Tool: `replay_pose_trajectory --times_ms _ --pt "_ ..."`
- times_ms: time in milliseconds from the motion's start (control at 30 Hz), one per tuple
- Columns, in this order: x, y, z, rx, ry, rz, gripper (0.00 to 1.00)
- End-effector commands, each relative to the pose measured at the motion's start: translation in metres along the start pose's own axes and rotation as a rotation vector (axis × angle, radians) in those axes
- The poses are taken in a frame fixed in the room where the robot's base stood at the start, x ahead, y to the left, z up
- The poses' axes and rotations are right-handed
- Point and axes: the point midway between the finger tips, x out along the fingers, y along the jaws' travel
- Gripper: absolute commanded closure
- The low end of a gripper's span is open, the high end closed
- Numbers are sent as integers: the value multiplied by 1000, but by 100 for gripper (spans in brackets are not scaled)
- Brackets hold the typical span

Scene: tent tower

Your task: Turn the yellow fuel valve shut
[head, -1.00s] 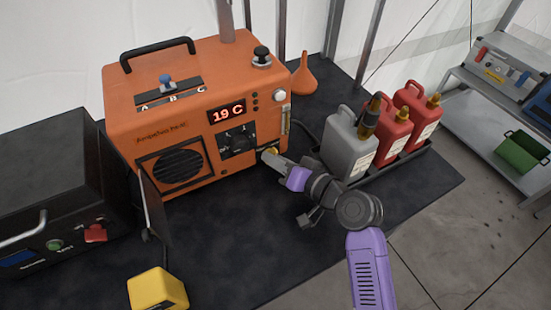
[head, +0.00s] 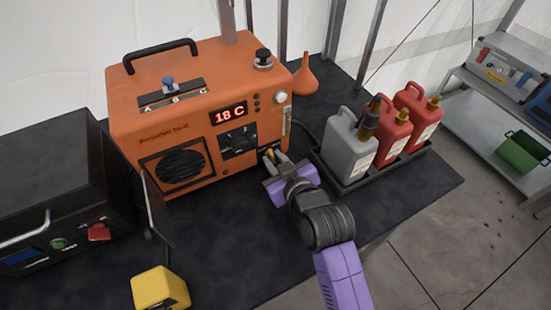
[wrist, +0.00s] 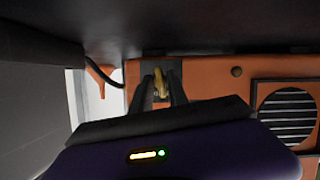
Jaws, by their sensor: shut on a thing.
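The yellow fuel valve (head: 269,155) is at the lower right corner of the orange heater's front (head: 228,174). It shows as a small yellow handle between my fingers in the wrist view (wrist: 160,80), where the heater appears upside down. My gripper (head: 274,157) reaches the valve from the front right, its two dark fingers one on each side of the handle. It is shut on the handle. The fingers hide part of the valve, and I cannot tell its exact turn angle.
The heater display (head: 229,114) reads 18 C. A grey can (head: 345,145) and two red cans stand in a black tray (head: 372,180) to the right of my gripper. A yellow box (head: 158,288) lies front left. The dark tabletop (head: 235,245) before the heater is mostly clear.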

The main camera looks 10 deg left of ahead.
Motion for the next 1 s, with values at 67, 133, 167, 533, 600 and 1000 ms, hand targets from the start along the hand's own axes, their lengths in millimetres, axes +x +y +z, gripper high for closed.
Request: replay_pose_trajectory --times_ms 67,133,167,533,600,1000 --pt "0 -1 1 -69 -1 27 100" --pt "0 -2 1 -131 -1 52 100" --pt "0 -2 1 -157 -1 63 100" --pt "1 -3 2 -425 0 175 100" --pt "1 -3 2 -461 -1 190 100" --pt "0 -3 2 -567 -1 235 100"
